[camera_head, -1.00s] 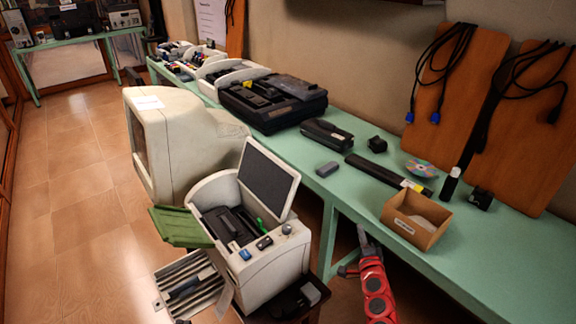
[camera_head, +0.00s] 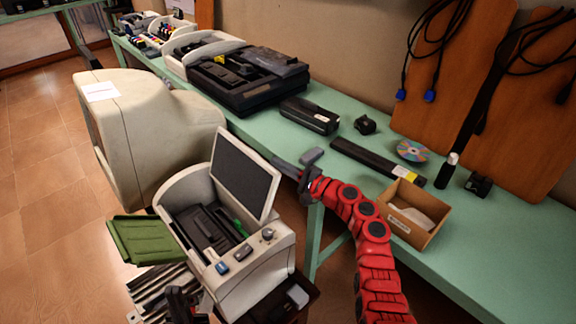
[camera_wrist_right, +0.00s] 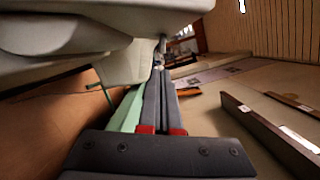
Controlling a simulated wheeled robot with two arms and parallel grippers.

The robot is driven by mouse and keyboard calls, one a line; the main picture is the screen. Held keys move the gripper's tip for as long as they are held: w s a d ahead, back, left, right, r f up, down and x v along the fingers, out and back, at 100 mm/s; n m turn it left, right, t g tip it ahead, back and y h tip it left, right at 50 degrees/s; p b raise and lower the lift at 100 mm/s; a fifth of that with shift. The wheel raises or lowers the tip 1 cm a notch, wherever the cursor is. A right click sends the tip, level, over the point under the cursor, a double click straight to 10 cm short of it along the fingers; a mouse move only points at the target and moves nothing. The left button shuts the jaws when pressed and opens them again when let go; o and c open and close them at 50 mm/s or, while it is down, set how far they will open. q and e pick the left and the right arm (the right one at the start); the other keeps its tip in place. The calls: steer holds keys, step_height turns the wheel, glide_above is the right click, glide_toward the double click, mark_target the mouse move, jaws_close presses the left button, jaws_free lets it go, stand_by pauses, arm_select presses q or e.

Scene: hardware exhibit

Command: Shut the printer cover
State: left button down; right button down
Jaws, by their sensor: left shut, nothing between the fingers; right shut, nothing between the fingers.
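The printer (camera_head: 250,275) is a pale box with a green output flap at its left. Its cover (camera_head: 247,175), a dark panel in a white frame, stands raised and tilted back, open above the dark interior. My right gripper (camera_head: 277,161), on the red arm, is shut and empty at the right edge of the cover, on its back side; whether it touches cannot be told. In the right wrist view its shut fingers (camera_wrist_right: 159,62) reach beside a pale surface. My left gripper (camera_head: 176,296) is shut and empty, low at the bottom edge before the printer, partly cut off.
A bulky pale monitor (camera_head: 150,125) stands left of the printer. The green table (camera_head: 480,245) runs behind, bearing a cardboard box (camera_head: 412,228), a black bar (camera_head: 375,160), a disc (camera_head: 411,151) and a small grey block (camera_head: 312,156) close to my right gripper.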

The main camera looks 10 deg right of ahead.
mark_target(250, 157)
steer(key=x, duration=0.5)
steer(key=shift+w+f, duration=0.1)
stand_by(0.3)
steer(key=shift+s+a+r+n+p, duration=0.55)
steer(key=shift+a+r+n, duration=0.1)
steer(key=shift+r+n, duration=0.15)
steer(key=s+a+r+n, duration=0.1)
steer(key=s+a+r+n+p, duration=0.1)
steer(key=a+n, duration=0.1)
steer(key=shift+s+a+g+h, duration=0.2)
steer(key=shift+g+h, duration=0.1)
steer(key=shift+g, duration=0.1)
steer(key=s+a+f+n+h+b, duration=0.2)
steer(key=s+a+f+n, duration=0.1)
steer(key=s+a+n, duration=0.2)
steer(key=s+a+f+n+h+b, duration=0.2)
steer(key=s+a+n, duration=0.4)
steer(key=a+n, duration=0.3)
steer(key=shift+a+f+t+h+b, duration=0.3)
steer(key=shift+a+f+b, duration=0.4)
steer(key=shift+f, duration=0.45)
